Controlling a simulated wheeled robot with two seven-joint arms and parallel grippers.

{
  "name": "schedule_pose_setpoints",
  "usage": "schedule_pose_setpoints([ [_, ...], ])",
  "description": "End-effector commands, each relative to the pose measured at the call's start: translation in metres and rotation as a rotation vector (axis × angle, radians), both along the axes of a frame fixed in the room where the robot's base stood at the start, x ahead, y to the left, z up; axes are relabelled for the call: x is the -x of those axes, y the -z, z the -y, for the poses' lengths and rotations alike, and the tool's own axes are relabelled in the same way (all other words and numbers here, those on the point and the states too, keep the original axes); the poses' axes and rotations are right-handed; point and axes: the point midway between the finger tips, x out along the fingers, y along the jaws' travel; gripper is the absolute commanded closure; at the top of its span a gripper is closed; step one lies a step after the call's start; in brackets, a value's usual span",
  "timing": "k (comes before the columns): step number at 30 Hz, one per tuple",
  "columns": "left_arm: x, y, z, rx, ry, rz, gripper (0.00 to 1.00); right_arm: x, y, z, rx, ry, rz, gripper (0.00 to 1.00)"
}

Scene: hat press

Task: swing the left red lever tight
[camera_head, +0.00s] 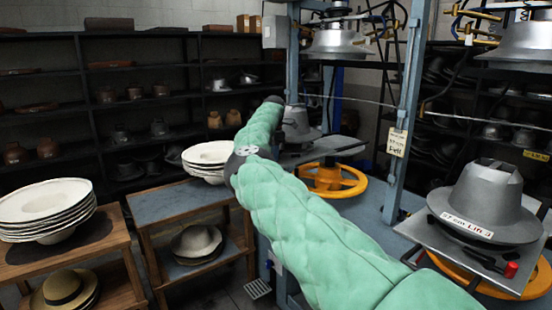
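A red-tipped lever (511,269) lies at the front right of the right-hand press plate (475,270), below a grey hat mould (485,203) labelled "Steam Lift 3". I cannot tell whether this is the left lever; no other red lever shows. One green padded arm of mine (320,235) comes up from the bottom, right of centre, bends at a dark joint and rises to a dark end. I cannot tell which arm it is. No gripper fingers show. The arm covers part of the left press station and its grey mould (297,126).
Yellow handwheels (332,181) sit under the press plates. Blue posts (408,110) stand between the stations. A wooden table (110,240) with stacked white hats (47,208) and a lower bench (178,203) stand left. Dark shelves with hats line the back.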

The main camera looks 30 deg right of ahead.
Motion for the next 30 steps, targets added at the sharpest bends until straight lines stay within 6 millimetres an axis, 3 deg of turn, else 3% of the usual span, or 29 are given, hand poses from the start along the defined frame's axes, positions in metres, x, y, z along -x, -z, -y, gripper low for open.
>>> schedule_pose_setpoints([
  [9, -0.001, -0.012, 0.001, 0.002, 0.0, 0.001, 0.64, -0.004, 0.0, -0.003, 0.0, 0.1, 0.0, 1.0],
  [24, -0.002, -0.013, 0.001, 0.001, 0.0, 0.002, 0.64, -0.004, 0.0, -0.003, 0.0, 0.116, 0.001, 1.0],
  [25, -0.002, -0.013, 0.001, 0.001, 0.0, 0.002, 0.64, -0.004, 0.0, -0.003, 0.0, 0.116, 0.001, 0.76],
  [27, -0.002, -0.013, 0.001, 0.001, 0.0, 0.002, 0.64, -0.004, 0.0, -0.003, 0.0, 0.116, 0.001, 0.62],
  [30, -0.002, -0.013, 0.001, 0.001, 0.0, 0.002, 0.64, -0.004, 0.0, -0.003, 0.0, 0.116, 0.001, 0.6],
])
